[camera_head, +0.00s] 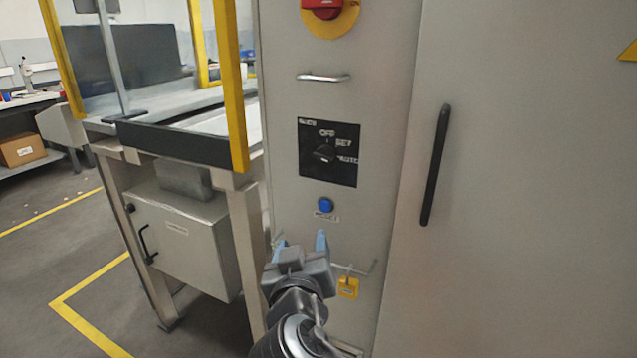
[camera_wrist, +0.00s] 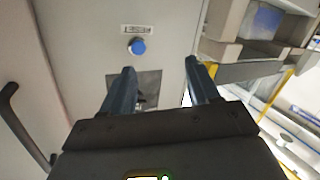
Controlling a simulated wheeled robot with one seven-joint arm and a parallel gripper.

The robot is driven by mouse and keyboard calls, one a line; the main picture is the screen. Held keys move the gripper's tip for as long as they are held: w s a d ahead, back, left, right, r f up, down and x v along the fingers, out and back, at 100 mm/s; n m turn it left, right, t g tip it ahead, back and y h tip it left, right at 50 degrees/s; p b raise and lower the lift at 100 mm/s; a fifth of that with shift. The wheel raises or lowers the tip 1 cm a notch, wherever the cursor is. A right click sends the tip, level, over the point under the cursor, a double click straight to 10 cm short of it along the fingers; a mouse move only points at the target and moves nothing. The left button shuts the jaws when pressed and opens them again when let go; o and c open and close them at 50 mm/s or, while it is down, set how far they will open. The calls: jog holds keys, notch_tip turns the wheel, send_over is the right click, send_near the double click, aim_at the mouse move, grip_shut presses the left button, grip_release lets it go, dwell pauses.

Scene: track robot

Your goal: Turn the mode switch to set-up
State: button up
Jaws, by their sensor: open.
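The mode switch (camera_head: 325,153) is a small black knob on a dark square plate (camera_head: 310,175) on the grey cabinet front. White labels around it include OFF at the top and SET at upper right; I cannot tell which one the knob points to. My gripper (camera_head: 300,240) is open and empty, below and left of the plate, apart from the switch. In the wrist view, my gripper (camera_wrist: 160,66) shows two spread fingers. The plate (camera_wrist: 122,88) shows between them, with the knob (camera_wrist: 141,102) partly hidden near the gripper body.
A blue push button (camera_head: 325,204) lies below the plate. Above are a metal handle (camera_head: 323,77) and a red rotary switch (camera_head: 322,8). A yellow padlock (camera_head: 348,287) hangs below. A black door handle (camera_head: 435,165) stands out to the right; a yellow-framed machine (camera_head: 231,85) is left.

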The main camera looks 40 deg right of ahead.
aim_at(320, 159)
jog(key=w+d+r+m+g+h+b, duration=0.25)
jog(key=r+m+g+h, duration=0.25)
jog(key=r+m, duration=0.5)
jog(key=shift+n, duration=0.8)
jog(key=x, duration=0.2)
jog(key=r+x, duration=0.1)
jog(key=x, duration=0.4)
jog(key=shift+w+d+r+p, duration=0.1)
jog(key=shift+w+r+p, duration=0.15)
jog(key=shift+r+p, duration=0.1)
jog(key=c, duration=1)
